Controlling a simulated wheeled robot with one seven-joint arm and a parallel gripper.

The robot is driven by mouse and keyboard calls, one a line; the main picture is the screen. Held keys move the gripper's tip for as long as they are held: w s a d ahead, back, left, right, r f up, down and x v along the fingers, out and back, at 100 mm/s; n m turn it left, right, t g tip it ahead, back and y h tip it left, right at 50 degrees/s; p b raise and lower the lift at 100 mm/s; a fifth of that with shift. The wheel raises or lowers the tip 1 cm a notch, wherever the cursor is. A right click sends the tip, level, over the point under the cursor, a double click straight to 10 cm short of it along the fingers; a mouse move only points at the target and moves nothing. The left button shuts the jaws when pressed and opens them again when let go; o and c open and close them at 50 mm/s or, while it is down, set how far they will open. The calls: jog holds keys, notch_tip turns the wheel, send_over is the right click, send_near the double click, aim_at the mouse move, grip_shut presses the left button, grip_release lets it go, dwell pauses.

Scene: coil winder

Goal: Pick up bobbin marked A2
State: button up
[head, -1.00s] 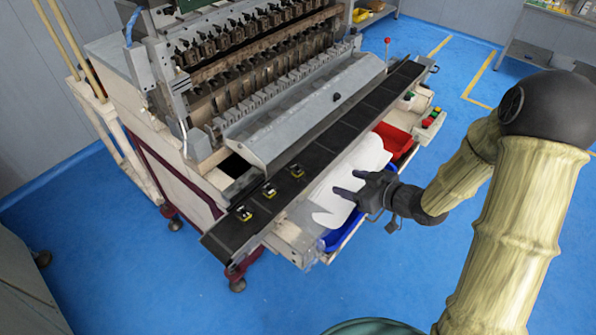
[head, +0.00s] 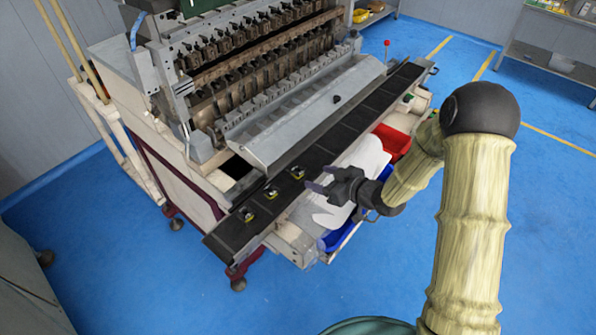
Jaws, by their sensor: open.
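Three small bobbins, dark with yellow, stand in a row on the black conveyor belt (head: 337,132) in the head view. They are the left bobbin (head: 248,215), the middle bobbin (head: 271,193) and the right bobbin (head: 297,173). Their markings are too small to read, so I cannot tell which is A2. My gripper (head: 311,191) is open and empty. Its fingers point left, close to the right bobbin, and appear apart from it. How high it is above the belt is hard to judge.
The coil winder (head: 265,60) rises behind the belt, with a sloping metal tray (head: 310,110) along it. A red bin (head: 393,140), a blue bin (head: 338,237) and a white sheet (head: 368,155) are in front of the belt.

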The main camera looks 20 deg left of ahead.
aim_at(302, 173)
jog(key=shift+x, duration=1.85)
jog(key=shift+p, duration=0.3)
jog(key=x, duration=0.1)
jog(key=p+x, duration=0.1)
jog(key=x, duration=0.1)
jog(key=p+x, duration=0.1)
jog(key=shift+s+a+f, duration=0.2)
jog(key=shift+s+a, duration=0.05)
jog(key=shift+a, duration=0.25)
jog(key=shift+w+a+f, duration=0.1)
jog(key=shift+a+f, duration=0.05)
jog(key=c, duration=1.1)
jog(key=shift+o, duration=0.2)
notch_tip(302, 173, up, 10)
jog(key=b, duration=0.1)
jog(key=shift+b, duration=0.4)
